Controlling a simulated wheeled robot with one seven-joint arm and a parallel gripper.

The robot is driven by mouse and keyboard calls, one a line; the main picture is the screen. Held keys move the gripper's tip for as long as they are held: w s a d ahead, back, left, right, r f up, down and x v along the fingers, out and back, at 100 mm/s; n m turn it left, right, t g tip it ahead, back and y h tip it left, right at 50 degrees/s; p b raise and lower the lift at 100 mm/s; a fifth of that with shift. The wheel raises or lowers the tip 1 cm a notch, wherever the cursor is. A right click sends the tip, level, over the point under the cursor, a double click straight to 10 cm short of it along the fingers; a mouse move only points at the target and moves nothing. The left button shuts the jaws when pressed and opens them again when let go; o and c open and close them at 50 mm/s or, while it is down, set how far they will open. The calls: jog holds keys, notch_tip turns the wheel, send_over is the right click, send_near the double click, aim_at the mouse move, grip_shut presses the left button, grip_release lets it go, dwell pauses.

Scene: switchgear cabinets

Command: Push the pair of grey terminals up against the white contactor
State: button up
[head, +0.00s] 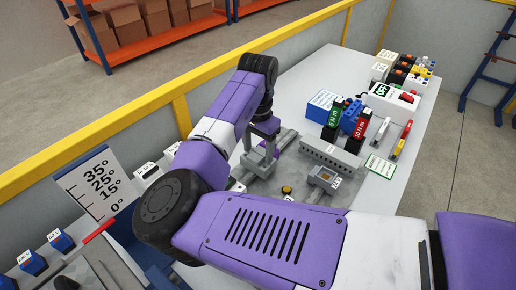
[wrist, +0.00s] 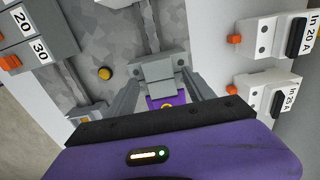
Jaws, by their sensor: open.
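The pair of grey terminals (wrist: 156,72) sits on a rail in the wrist view, side by side, between my fingers. It also shows in the head view (head: 258,164) as a grey block below my gripper. My gripper (wrist: 160,86) is open, with one finger on each side of the terminals. In the head view my gripper (head: 262,150) points down over them. I cannot tell whether the fingers touch them. I cannot pick out the white contactor with certainty; my arm hides part of the plate.
White breakers marked In 20 A (wrist: 280,38) and In 25 A (wrist: 272,95) stand beside the rail. A long grey slotted block (head: 330,156) lies to the right.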

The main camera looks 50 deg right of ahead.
jog(key=shift+f, duration=0.2)
jog(key=shift+c, duration=0.4)
grip_shut()
